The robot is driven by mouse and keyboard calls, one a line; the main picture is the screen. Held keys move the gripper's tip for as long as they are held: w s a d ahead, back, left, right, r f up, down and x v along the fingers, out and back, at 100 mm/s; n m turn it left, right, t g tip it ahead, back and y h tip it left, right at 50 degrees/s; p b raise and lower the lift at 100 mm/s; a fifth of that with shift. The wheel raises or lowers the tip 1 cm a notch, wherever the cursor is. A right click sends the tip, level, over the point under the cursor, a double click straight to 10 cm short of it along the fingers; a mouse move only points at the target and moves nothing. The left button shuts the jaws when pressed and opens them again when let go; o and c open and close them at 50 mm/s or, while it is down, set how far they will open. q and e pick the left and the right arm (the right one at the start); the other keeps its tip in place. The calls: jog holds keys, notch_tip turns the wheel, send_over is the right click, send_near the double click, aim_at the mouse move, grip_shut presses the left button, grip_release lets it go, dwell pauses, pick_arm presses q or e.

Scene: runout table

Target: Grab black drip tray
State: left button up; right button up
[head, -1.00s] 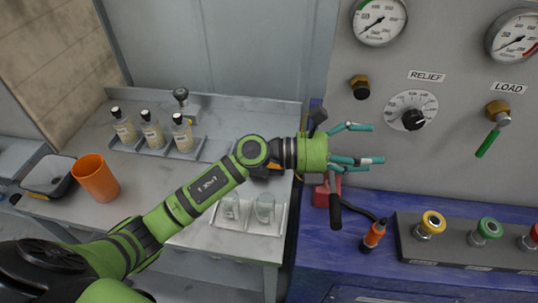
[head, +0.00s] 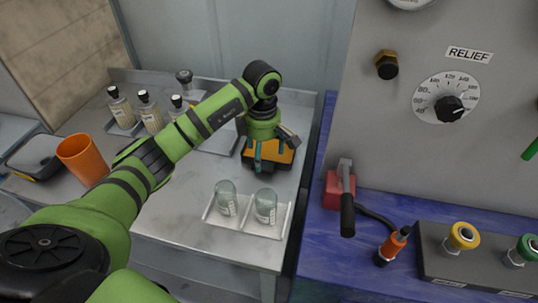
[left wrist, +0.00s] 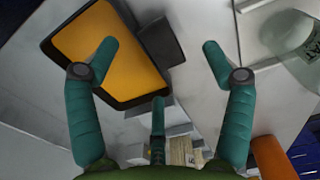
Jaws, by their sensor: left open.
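A black tray-like object (head: 36,154) with a grey inside sits at the far left of the bench in the head view, left of an orange cup. My left gripper (head: 268,158) is over the middle of the bench, far to the right of it, pointing down, with its fingers spread and empty. Beneath and behind the fingers is a yellow-orange object with black edges (head: 283,156). It also shows in the left wrist view (left wrist: 105,50), at upper left, beyond the open fingers (left wrist: 160,60). My right gripper is not in view.
The orange cup (head: 82,158) stands on the left. Several capped bottles (head: 150,112) stand in a rack behind my arm. Two glass jars (head: 265,207) rest in a white holder at the front. A red-based lever (head: 346,190) and the panel are right.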

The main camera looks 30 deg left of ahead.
aim_at(264, 162)
pick_arm(q)
jog(key=f, duration=0.1)
jog(key=f+p, duration=0.1)
jog(key=f, duration=0.1)
jog(key=shift+w+f+p, duration=0.25)
jog(key=shift+f+p, duration=0.05)
jog(key=shift+f, duration=0.65)
jog(key=c, duration=1.3)
jog(key=shift+c, duration=0.2)
